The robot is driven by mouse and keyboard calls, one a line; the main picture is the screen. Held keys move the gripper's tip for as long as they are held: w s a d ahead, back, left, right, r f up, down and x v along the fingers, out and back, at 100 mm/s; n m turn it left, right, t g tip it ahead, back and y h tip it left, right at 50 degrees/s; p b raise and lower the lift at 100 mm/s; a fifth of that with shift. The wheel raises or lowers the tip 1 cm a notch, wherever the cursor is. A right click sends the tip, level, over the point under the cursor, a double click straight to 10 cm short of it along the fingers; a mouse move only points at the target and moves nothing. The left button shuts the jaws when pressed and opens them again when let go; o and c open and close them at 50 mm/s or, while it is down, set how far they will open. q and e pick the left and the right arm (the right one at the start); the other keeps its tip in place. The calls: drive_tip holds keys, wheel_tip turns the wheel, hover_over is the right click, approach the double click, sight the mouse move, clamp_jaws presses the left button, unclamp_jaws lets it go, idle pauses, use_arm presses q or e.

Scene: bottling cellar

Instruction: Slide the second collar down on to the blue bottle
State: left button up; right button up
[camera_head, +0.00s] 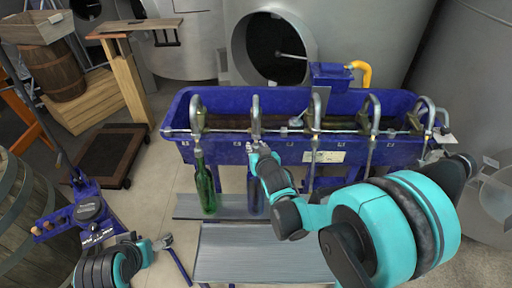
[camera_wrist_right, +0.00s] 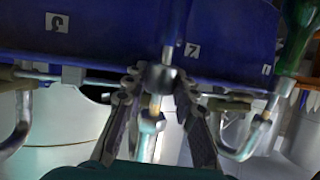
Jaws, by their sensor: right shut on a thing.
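The blue bottle (camera_head: 256,198) stands upright on the grey shelf below the second spout (camera_head: 256,118) from the left; its upper part is hidden by my right gripper. My right gripper (camera_head: 258,152) is at the bottle's top, below that spout. In the wrist view my right gripper (camera_wrist_right: 158,88) is shut on a grey metal collar (camera_wrist_right: 160,78) around the spout's tube. I cannot tell whether the collar touches the bottle. My left gripper (camera_head: 162,242) is low at the left, away from the bottles; its jaws are too small to read.
A green bottle (camera_head: 205,188) stands just left, under the first spout; it also shows in the wrist view (camera_wrist_right: 298,32). The long blue trough (camera_head: 220,152) carries several curved spouts close together. A grey bench (camera_head: 262,255) lies in front. Barrels and steel tanks surround the place.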

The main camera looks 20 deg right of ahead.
wheel_tip(320, 180, down, 2)
drive_tip(key=shift+s+f+b, duration=0.1)
drive_tip(key=shift+b, duration=0.6)
drive_tip(key=shift+r, duration=0.2)
drive_tip(key=o, duration=0.7)
drive_tip(key=v, duration=1.2)
drive_tip(key=shift+a, duration=0.15)
drive_tip(key=shift+s, duration=0.1)
